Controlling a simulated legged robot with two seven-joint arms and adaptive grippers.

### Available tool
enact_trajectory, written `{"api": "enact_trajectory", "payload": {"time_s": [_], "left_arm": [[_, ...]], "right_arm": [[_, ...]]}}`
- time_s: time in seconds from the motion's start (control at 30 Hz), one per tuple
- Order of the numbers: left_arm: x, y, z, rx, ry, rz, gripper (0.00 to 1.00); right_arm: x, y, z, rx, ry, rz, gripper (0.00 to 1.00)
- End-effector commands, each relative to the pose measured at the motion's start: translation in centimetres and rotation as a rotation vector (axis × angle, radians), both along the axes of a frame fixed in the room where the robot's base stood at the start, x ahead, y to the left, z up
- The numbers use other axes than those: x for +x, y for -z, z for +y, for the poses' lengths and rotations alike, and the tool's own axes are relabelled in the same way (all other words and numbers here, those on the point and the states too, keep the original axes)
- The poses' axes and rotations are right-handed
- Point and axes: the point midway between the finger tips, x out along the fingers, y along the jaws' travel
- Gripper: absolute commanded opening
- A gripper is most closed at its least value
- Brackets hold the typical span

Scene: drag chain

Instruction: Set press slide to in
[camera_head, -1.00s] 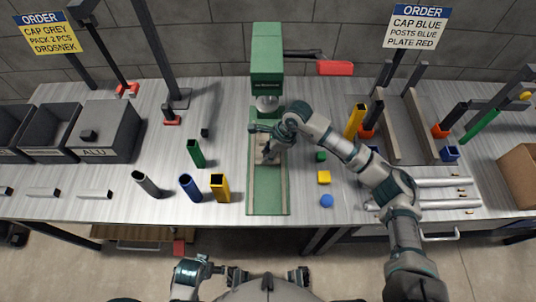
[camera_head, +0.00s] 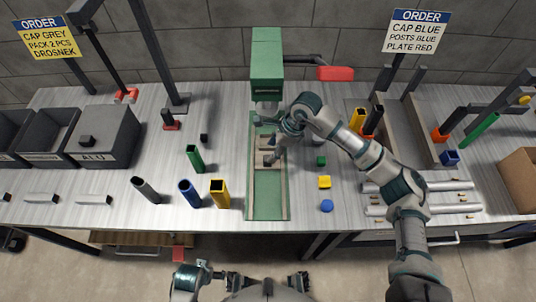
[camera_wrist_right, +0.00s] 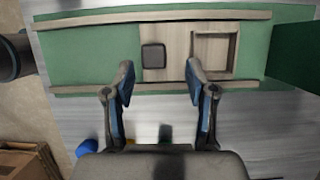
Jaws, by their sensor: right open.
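The green press (camera_head: 267,62) stands at the back centre, with a green bed and two long rails (camera_head: 287,190) running toward me. The press slide, a wood-coloured plate, sits between the rails in front of the press head. In the right wrist view the slide (camera_wrist_right: 178,38) has a dark square knob (camera_wrist_right: 153,56) and a square recess (camera_wrist_right: 214,53) on the press side. My right gripper (camera_wrist_right: 160,77) is open and empty above the slide, its fingertips to either side of the knob. In the head view my right gripper (camera_head: 266,143) partly hides the slide.
Green, grey, blue and yellow tubes (camera_head: 220,193) stand left of the bed. Small green, yellow (camera_head: 324,182) and blue pieces lie to its right. A red-ended lever (camera_head: 335,73) is beside the press. Dark bins (camera_head: 105,130) stand at the left. The near end of the bed is clear.

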Motion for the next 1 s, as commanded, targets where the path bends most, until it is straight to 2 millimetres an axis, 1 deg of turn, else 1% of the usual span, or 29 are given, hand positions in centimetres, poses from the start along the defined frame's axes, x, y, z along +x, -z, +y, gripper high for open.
{"api": "enact_trajectory", "payload": {"time_s": [0.03,0.1,0.2,0.33,0.5,1.0], "left_arm": [[0.0,0.0,0.0,0.0,0.0,0.0,1.0],[0.0,0.0,0.0,0.0,0.0,0.0,1.0],[0.0,0.0,0.0,0.0,0.0,0.0,1.0],[0.0,0.0,0.0,0.001,0.0,0.0,1.0],[0.0,0.0,0.0,0.001,0.0,0.0,1.0],[0.2,0.1,0.1,0.001,0.0,0.003,1.0]], "right_arm": [[0.1,-1.2,-0.5,-0.001,0.001,-0.005,0.56],[0.1,-2.6,-1.1,-0.001,0.002,-0.004,0.56],[0.2,-4.3,-1.8,0.0,0.001,-0.003,0.56],[0.2,-5.7,-2.4,0.0,0.001,-0.001,0.56],[0.2,-6.3,-2.6,-0.001,0.0,-0.001,0.56],[0.2,-6.3,-2.6,-0.001,0.0,0.0,0.56]]}}
